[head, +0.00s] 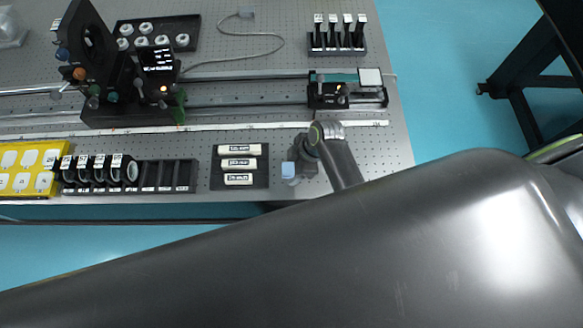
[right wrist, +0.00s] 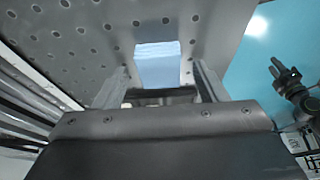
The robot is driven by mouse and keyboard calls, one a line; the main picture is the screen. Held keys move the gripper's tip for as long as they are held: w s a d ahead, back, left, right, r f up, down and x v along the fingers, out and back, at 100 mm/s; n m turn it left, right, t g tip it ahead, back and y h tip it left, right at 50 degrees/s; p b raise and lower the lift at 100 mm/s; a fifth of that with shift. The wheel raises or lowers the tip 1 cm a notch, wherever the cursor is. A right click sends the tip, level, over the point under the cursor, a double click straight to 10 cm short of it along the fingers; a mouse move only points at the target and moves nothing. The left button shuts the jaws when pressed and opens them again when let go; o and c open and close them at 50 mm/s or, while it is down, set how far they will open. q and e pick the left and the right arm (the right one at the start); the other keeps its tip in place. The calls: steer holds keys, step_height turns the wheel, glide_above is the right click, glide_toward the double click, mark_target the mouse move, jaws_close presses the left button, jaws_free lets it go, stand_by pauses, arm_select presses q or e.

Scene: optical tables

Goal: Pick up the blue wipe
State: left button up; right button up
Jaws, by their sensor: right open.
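The blue wipe (head: 289,170) is a small pale blue square near the front edge of the optical table, right of the labelled black tray. It also shows in the right wrist view (right wrist: 158,66), beyond and between my fingertips. My right gripper (head: 299,162) is open over the table at the wipe, and partly hides it in the head view. In the right wrist view its two fingers (right wrist: 162,82) stand apart, one to each side of the wipe. I cannot tell whether they touch it. My left gripper does not show in the head view.
The perforated table (head: 395,140) ends just in front of the wipe. Left of it are a black tray with labelled pieces (head: 239,181), a slotted rack (head: 165,176) and a yellow box (head: 22,168). An optical rail with mounts (head: 245,101) runs behind.

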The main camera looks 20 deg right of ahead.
steer(key=shift+c, duration=0.3)
steer(key=c, duration=1.1)
steer(key=shift+r, duration=0.1)
step_height(320, 180, up, 10)
steer(key=shift+f+b, duration=0.1)
steer(key=shift+b, duration=0.45)
steer(key=o, duration=0.5)
steer(key=c, duration=0.3)
steer(key=shift+w, duration=0.1)
steer(key=shift+c, duration=0.2)
